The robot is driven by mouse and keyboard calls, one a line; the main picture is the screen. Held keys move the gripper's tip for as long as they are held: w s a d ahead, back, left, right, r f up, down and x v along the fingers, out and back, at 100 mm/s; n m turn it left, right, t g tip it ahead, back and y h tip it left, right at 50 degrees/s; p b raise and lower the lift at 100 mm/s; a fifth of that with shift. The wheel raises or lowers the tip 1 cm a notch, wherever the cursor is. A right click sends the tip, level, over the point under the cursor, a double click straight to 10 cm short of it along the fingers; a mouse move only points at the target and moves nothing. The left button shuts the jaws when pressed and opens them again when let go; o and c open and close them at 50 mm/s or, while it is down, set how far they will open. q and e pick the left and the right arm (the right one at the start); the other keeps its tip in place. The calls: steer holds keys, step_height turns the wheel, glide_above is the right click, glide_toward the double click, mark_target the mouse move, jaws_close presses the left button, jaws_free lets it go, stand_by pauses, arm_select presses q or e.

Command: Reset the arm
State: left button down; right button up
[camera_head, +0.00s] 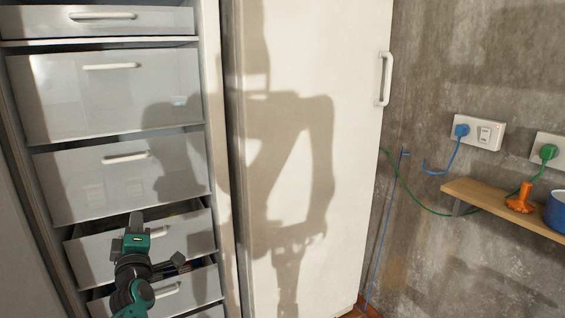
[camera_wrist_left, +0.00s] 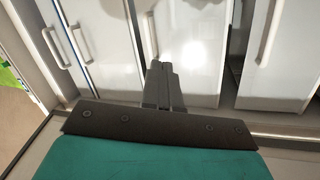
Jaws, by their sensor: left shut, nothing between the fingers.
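My left arm (camera_head: 132,268) comes in at the lower left of the head view, in front of a white drawer unit. My left gripper (camera_head: 177,260) is in front of the lower drawers, and its fingers are shut with nothing between them. The wrist view shows the closed fingertips (camera_wrist_left: 159,68) pointing toward the white drawer fronts. I cannot tell whether they touch a drawer. My right gripper is not in view.
A lower drawer (camera_head: 187,238) is pulled out a little, and the drawer below it (camera_head: 203,287) also stands out. Upper drawers (camera_head: 125,95) look closed. A white door (camera_head: 300,60) stands to the right. A wooden shelf (camera_head: 480,197) holds an orange object (camera_head: 521,200) and a blue pot (camera_head: 556,211).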

arm_select(q)
steer(key=s+d+f+m+g+h, duration=0.2)
steer(key=s+d+f+m+h, duration=0.25)
steer(key=s+f+m, duration=0.35)
steer(key=s+d+f+m+g+h, duration=0.2)
steer(key=s+d+f+m+h, duration=0.2)
steer(key=s+d+f+m, duration=0.35)
steer(key=s+d+f+m+g+h, duration=0.1)
steer(key=s+d+f+m+g, duration=0.1)
steer(key=s, duration=0.6)
steer(key=s+d+f+m+g+h+p, duration=0.1)
steer(key=s+d+f+m+g, duration=0.1)
steer(key=s+f, duration=0.4)
steer(key=s+d+m, duration=0.1)
steer(key=s+d, duration=0.1)
steer(key=s, duration=0.1)
steer(key=shift+d+f+m+g, duration=0.2)
steer(key=shift+f+m+g, duration=0.1)
steer(key=shift+f+m, duration=0.1)
